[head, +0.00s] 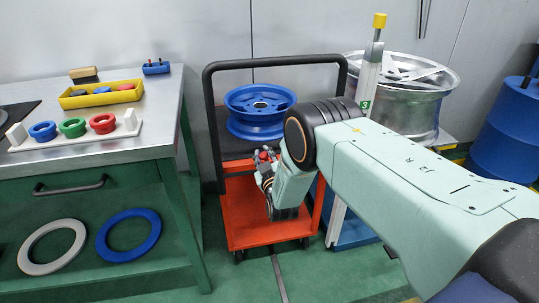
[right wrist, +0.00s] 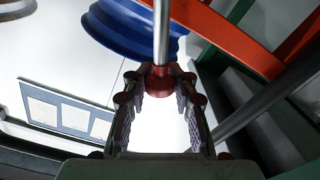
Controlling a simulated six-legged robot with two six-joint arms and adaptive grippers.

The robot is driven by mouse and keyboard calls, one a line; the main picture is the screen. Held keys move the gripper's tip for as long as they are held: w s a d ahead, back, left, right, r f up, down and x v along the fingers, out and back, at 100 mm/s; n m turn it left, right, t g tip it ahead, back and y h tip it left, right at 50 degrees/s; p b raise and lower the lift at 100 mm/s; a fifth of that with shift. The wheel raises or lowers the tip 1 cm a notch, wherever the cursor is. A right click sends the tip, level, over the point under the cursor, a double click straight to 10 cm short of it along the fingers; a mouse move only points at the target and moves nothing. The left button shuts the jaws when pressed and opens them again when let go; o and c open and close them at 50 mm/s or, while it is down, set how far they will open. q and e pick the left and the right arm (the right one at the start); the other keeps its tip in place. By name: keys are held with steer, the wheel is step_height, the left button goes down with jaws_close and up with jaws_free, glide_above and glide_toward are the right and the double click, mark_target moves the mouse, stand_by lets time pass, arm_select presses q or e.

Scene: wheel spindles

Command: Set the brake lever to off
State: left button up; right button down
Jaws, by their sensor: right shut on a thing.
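The brake lever shows in the right wrist view as a grey metal rod (right wrist: 161,35) with a red knob (right wrist: 160,84) at its end. My right gripper (right wrist: 158,76) is shut on the red knob, with a finger on each side of it. In the head view my right gripper (head: 266,168) is at the orange-red cart (head: 250,232), below the blue wheel rim (head: 260,112). A bit of the red knob (head: 264,155) shows at the fingers there. My arm hides part of the cart, and no off marking is readable. My left gripper is out of view.
A green workbench (head: 95,168) with colored rings stands left of the cart. The cart's black handle (head: 275,62) rises behind the blue rim. A post with a yellow top (head: 379,21) and a silver wheel (head: 412,110) stand to the right, with a blue barrel (head: 505,135) beyond.

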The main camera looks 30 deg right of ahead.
steer(key=shift+a+f+n, duration=0.35)
steer(key=shift+n, duration=0.15)
steer(key=c, duration=1.1)
jaws_free()
steer(key=shift+w, duration=0.1)
steer(key=shift+r, duration=0.1)
steer(key=v, duration=1.2)
steer(key=shift+a, duration=0.1)
